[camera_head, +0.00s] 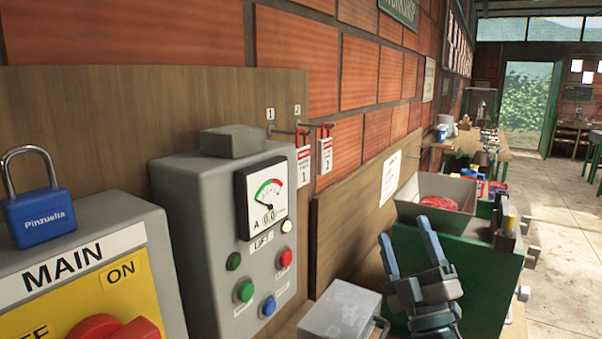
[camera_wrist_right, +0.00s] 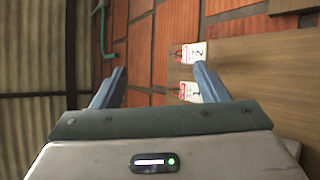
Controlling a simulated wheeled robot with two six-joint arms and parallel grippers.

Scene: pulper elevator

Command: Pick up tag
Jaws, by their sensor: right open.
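Two white tags with red tops hang from hooks on the wooden board. The tag marked 1 (camera_head: 304,166) hangs on the left and the tag marked 2 (camera_head: 326,155) on the right. In the right wrist view, tag 2 (camera_wrist_right: 198,52) shows above tag 1 (camera_wrist_right: 187,90), which is partly covered by a finger. My right gripper (camera_head: 408,250) is open and empty, to the right of and lower than the tags, with its fingers pointing up in the head view. It also shows in the right wrist view (camera_wrist_right: 158,80). My left gripper is not in view.
A grey control box (camera_head: 215,240) with a dial and buttons stands left of the tags. A blue padlock (camera_head: 40,215) sits on the MAIN switch box (camera_head: 85,270).

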